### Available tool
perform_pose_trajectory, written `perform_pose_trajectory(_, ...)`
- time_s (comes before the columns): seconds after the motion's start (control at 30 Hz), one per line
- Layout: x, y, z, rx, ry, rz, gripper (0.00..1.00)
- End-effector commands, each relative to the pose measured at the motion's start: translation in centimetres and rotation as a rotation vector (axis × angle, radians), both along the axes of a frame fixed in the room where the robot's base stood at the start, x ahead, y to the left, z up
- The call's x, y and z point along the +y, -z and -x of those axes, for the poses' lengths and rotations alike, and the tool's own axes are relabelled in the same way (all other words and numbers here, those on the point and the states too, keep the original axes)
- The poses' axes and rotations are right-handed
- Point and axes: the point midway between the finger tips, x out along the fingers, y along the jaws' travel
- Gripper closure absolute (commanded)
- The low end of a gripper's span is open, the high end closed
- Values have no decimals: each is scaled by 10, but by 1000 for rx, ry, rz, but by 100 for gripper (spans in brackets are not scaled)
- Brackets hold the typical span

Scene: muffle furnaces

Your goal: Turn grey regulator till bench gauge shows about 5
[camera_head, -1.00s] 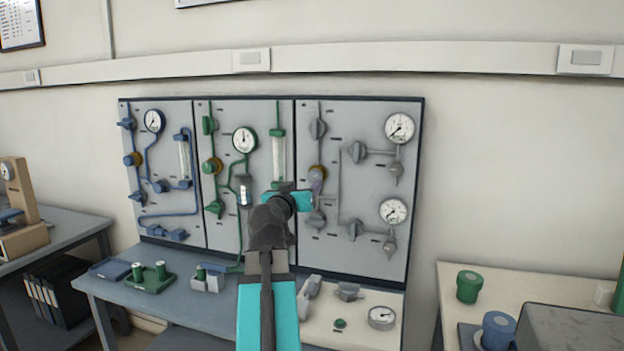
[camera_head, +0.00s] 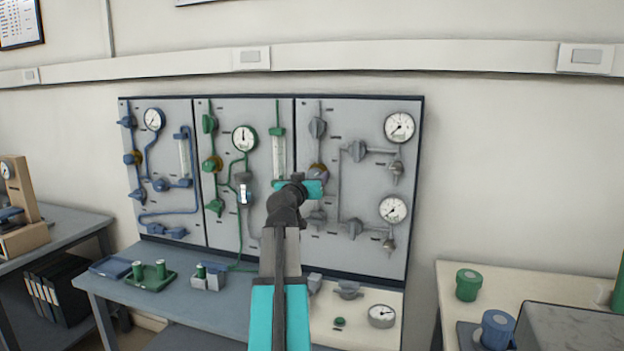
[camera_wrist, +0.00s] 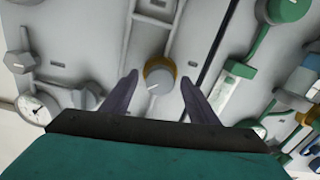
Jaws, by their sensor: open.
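The grey regulator is a round knob with a white mark and a brass ring (camera_wrist: 158,78), centred in the wrist view. In the head view its brass part (camera_head: 317,168) shows on the right panel, partly covered by my gripper (camera_head: 320,178). My gripper (camera_wrist: 159,80) is open, with one dark finger on each side of the knob in the wrist view. A gap shows on both sides; how deep the fingers reach is unclear. The bench gauge (camera_head: 382,315) is a round white dial on the bench at lower right. Its numbers are too small to read.
Two white gauges (camera_head: 399,127) (camera_head: 393,209) and several grey valves (camera_head: 354,151) are on the same panel. Green piping (camera_head: 277,125) and blue piping (camera_head: 187,145) run on panels to the left. Fittings and a green tray (camera_head: 150,279) lie on the bench below.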

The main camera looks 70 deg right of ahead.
Motion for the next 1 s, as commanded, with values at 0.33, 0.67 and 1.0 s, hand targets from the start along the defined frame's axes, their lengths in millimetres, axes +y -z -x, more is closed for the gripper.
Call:
perform_pose_trajectory(0.33, -1, 0, 0, 0, 0, 0, 51)
perform_pose_trajectory(0.67, -1, 1, 0, 4, 0, -1, 87)
perform_pose_trajectory(1.0, -1, 1, 0, 67, 0, 3, 87)
